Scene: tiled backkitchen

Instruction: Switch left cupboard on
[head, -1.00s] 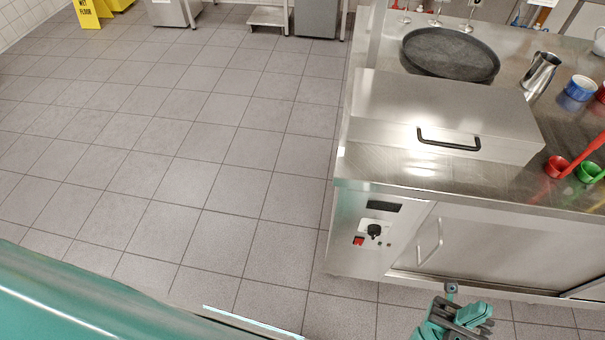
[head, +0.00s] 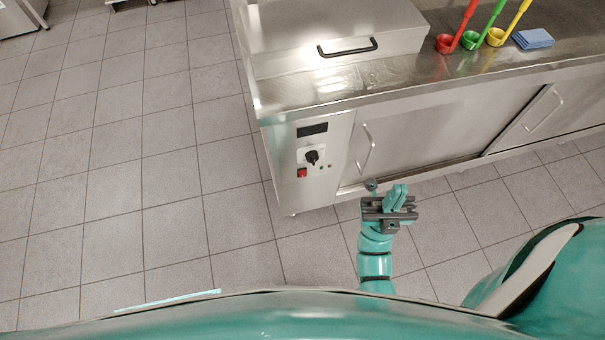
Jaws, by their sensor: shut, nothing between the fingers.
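The left cupboard is a steel heated counter unit (head: 420,138) with sliding doors, at the right of the head view. Its control panel (head: 327,155) is on the left end of the front. The panel holds a dark display (head: 312,129), a black rotary knob (head: 312,157) on a white plate, a red switch (head: 302,173) and small round lights beside it. I cannot tell whether the red switch is lit. My gripper (head: 373,186) is shut and empty, in front of the left door, right of and below the panel, apart from it.
On the counter stand a steel box with a black handle (head: 348,48), red, green and yellow ladles (head: 497,36) and blue cloths (head: 532,39). Door handles (head: 366,148) stick out of the front. The tiled floor (head: 150,160) to the left is clear.

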